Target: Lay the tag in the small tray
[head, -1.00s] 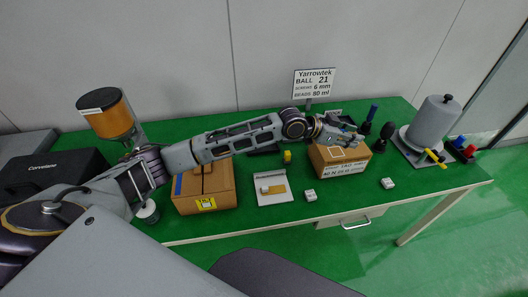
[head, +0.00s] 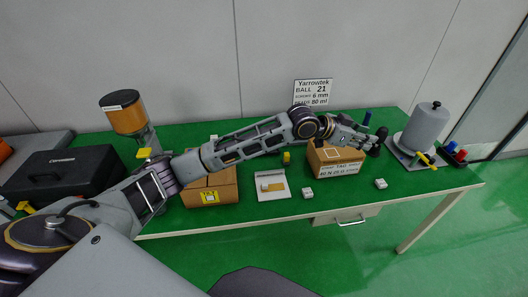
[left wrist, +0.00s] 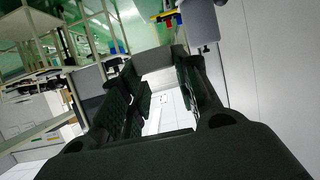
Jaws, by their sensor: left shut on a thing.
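My left gripper (head: 377,143) is at the end of the arm stretched across the green table, above and just right of the right cardboard box (head: 336,170). In the left wrist view a grey piece (left wrist: 156,62) spans between its fingers; I cannot tell from its look whether it is the tag. In the head view the held thing is too small to make out. A flat whitish tray (head: 272,193) with a tan patch lies on the table between the two boxes, well left of the gripper. My right gripper is not in view.
A left cardboard box (head: 222,193) with a yellow label stands under my forearm. A grey cylinder (head: 427,126) stands on a plate at the right. Small white blocks (head: 307,193) lie near the front edge. A sign (head: 313,92) stands behind. A black case (head: 62,175) is at far left.

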